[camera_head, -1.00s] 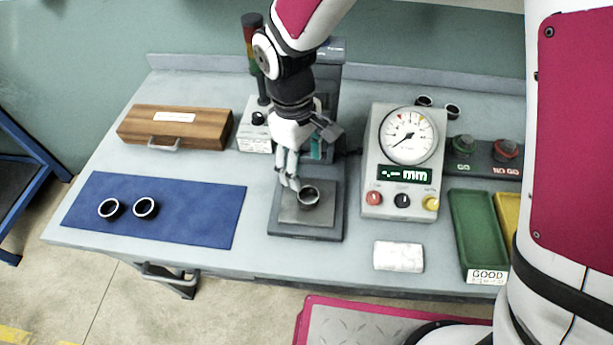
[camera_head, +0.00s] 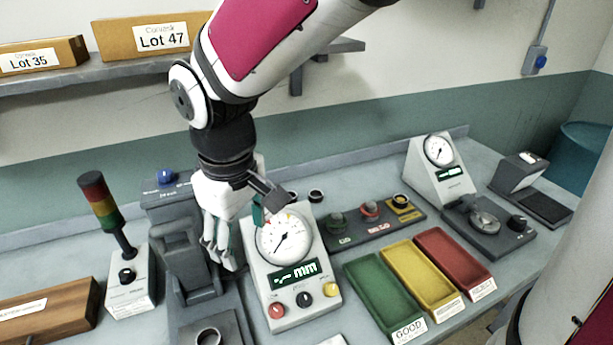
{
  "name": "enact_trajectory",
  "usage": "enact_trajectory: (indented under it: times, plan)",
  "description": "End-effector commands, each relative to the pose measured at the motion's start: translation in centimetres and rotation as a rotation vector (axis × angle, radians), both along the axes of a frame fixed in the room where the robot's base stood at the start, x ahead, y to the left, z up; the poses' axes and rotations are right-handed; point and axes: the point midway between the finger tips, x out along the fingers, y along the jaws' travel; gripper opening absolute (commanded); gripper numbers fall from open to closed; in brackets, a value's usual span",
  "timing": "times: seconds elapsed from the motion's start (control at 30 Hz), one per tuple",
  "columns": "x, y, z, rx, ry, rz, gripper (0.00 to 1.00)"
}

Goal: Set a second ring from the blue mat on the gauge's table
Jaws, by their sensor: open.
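A dark ring with a pale rim (camera_head: 208,337) lies on the flat table (camera_head: 190,330) of the gauge stand (camera_head: 180,245), at the bottom edge of the head view. My gripper (camera_head: 224,258) is open, with nothing seen between its fingers. It hangs above and a little right of the ring, in front of the stand and close to the left side of the dial readout (camera_head: 283,242). The readout's small display shows dashes and "mm". The blue mat and the rings on it are out of view now.
Green (camera_head: 384,297), yellow (camera_head: 423,276) and red (camera_head: 454,259) trays stand to the right. A signal lamp (camera_head: 106,211) and wooden case (camera_head: 45,315) are at left. Several rings sit behind and on the dark rack (camera_head: 370,222). Another dial device (camera_head: 440,170) stands far right.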

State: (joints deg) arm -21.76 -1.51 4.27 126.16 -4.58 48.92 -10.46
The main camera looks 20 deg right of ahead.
Motion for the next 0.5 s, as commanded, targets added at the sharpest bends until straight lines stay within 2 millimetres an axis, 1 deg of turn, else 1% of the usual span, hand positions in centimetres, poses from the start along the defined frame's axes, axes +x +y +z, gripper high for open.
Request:
enact_trajectory:
  times: [0.03, 0.2, 0.3, 0.4, 0.5]
  plan:
    - [-0.6, -1.9, 1.6, 0.019, -0.036, -0.064, 0.62]
    - [-3.2, -7.1, 5.2, 0.080, -0.136, -0.262, 0.62]
    - [-5.2, -9.7, 6.8, 0.117, -0.195, -0.376, 0.62]
    - [-7.3, -11.8, 7.8, 0.151, -0.250, -0.479, 0.62]
    - [-9.0, -13.2, 8.4, 0.181, -0.296, -0.562, 0.62]
